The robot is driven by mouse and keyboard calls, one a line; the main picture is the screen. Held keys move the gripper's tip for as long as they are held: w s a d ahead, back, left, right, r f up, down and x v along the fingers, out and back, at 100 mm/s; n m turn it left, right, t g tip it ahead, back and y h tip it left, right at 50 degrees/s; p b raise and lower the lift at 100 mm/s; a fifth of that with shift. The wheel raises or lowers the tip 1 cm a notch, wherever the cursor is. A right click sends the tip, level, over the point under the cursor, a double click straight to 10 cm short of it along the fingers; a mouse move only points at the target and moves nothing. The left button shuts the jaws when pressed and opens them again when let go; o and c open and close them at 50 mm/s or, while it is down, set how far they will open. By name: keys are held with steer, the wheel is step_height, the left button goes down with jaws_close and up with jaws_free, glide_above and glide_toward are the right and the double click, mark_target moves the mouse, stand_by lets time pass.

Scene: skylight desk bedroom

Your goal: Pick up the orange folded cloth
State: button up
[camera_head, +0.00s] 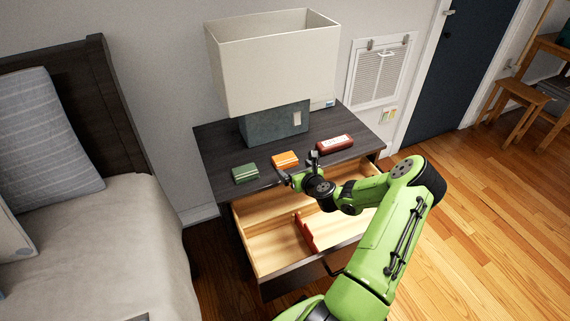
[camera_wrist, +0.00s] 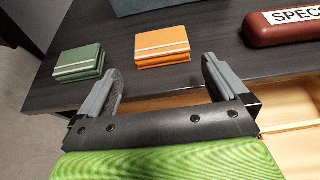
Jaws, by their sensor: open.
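The orange folded cloth (camera_head: 285,159) lies on the dark nightstand top (camera_head: 218,145), near its front edge, between a green folded cloth (camera_head: 245,173) and a dark red case (camera_head: 335,144). In the wrist view the orange cloth (camera_wrist: 163,46) is a small flat stack with a pale stripe on top. My gripper (camera_head: 297,166) is at the nightstand's front edge, just in front of the orange cloth. In the wrist view its two fingers (camera_wrist: 160,77) are apart with nothing between them, and the cloth lies beyond the tips, between their lines.
The green cloth (camera_wrist: 80,63) is left of the fingers, the red case (camera_wrist: 284,25) right, with lettering. A lamp (camera_head: 272,70) stands behind the cloths. Below, the nightstand's drawer (camera_head: 272,252) is open, with a red divider-like item (camera_head: 306,232) inside. A bed (camera_head: 105,245) is at left.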

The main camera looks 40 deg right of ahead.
mark_target(287, 161)
steer(key=b+x, duration=0.2)
steer(key=x, duration=0.5)
steer(key=shift+w+d+f, duration=0.15)
steer(key=c, duration=0.7)
